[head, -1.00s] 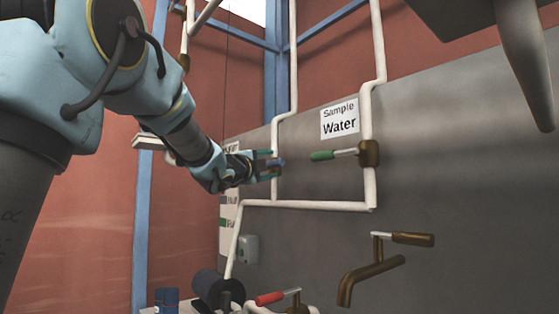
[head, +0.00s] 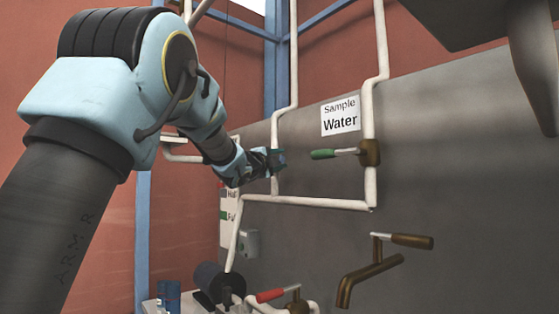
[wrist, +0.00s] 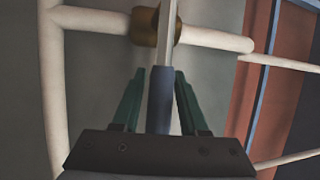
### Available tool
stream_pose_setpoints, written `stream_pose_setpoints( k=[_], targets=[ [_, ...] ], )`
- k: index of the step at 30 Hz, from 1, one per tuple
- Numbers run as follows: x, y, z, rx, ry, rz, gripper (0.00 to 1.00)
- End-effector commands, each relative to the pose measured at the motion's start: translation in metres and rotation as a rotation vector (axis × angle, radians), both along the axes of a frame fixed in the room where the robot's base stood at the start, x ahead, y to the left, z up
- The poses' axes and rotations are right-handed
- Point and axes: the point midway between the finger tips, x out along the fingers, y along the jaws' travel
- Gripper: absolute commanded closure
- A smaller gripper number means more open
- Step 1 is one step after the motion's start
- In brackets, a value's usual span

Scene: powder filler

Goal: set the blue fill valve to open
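The blue fill valve shows in the wrist view. Its brass body (wrist: 145,27) sits on a white pipe at the top, and its blue handle (wrist: 160,100) points down the picture, across that pipe. My gripper (wrist: 160,72) has its two green fingers on either side of the handle. Narrow gaps show between handle and fingers, so the gripper looks open around it, not clamped. In the head view my gripper (head: 278,160) is at the left vertical pipe, and it mostly hides the blue valve.
A green-handled valve (head: 338,153) is on the right pipe, below the "Sample Water" sign (head: 340,116). A brass tap (head: 368,272) and a red-handled valve (head: 270,296) are lower down.

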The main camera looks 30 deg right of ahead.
Motion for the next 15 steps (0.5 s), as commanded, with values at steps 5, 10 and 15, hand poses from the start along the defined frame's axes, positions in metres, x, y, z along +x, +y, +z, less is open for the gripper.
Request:
stream_pose_setpoints(
  k=[5, 10, 15],
  targets=[
    [0.0000, 0.0002, 0.0001, 0.000, 0.000, 0.000, 0.78],
    [0.0000, 0.0001, 0.0000, 0.000, 0.000, 0.000, 0.97],
    [0.0000, 0.0002, 0.0000, 0.000, 0.000, 0.000, 1.00]
  ],
)
